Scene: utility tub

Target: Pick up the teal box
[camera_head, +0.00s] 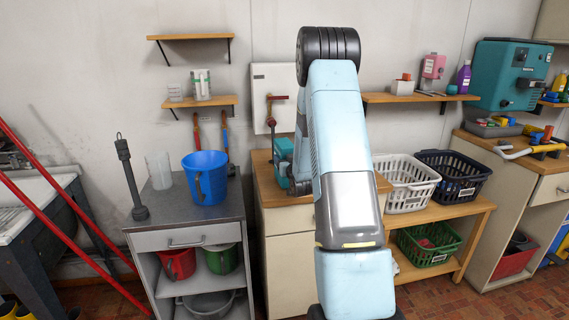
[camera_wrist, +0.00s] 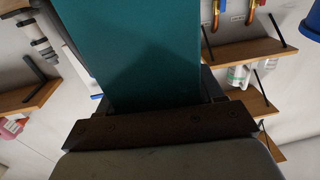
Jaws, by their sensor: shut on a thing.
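The teal box (camera_wrist: 150,50) fills the upper middle of the wrist view, close to the camera. My gripper (camera_wrist: 155,108) is shut on it, with dark jaw parts at both sides of its lower end. In the head view part of the teal box (camera_head: 284,153) shows just left of my arm, over the wooden top of the middle cabinet. My arm hides the rest of the box and most of the gripper there. I cannot tell whether the box touches the cabinet top.
Left of it, a grey-topped cabinet (camera_head: 160,212) holds a blue bucket (camera_head: 205,178) and a clear cup. To the right are a white basket (camera_head: 407,184) and a black basket (camera_head: 453,177). A wall shelf (camera_head: 200,102) and a white panel are behind. A large teal machine (camera_head: 510,75) stands far right.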

